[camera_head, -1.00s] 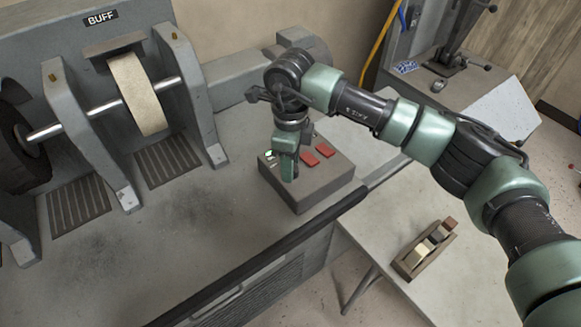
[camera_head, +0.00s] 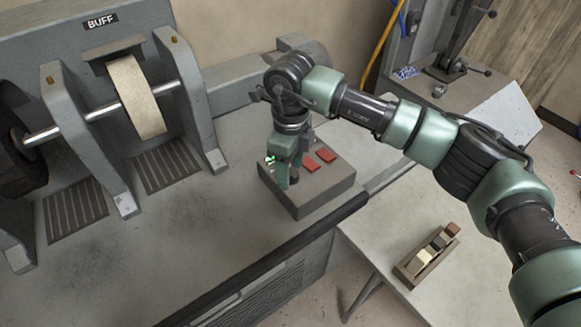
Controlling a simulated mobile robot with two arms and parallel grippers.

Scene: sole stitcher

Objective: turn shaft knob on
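A grey control box (camera_head: 318,200) sits at the right front of the machine bench. My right gripper (camera_head: 287,180) points down onto the left part of the box top, beside the red buttons. Its fingers reach the box top or stop just above it. The shaft knob cannot be made out; the fingers cover that part of the box. How far apart the fingers are is unclear. My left gripper is out of view.
A buffing wheel (camera_head: 136,97) on a steel shaft stands at the left between grey uprights. The bench top (camera_head: 205,225) in front is clear. A wooden tray (camera_head: 408,268) with several small blocks sits on the lower table at the right.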

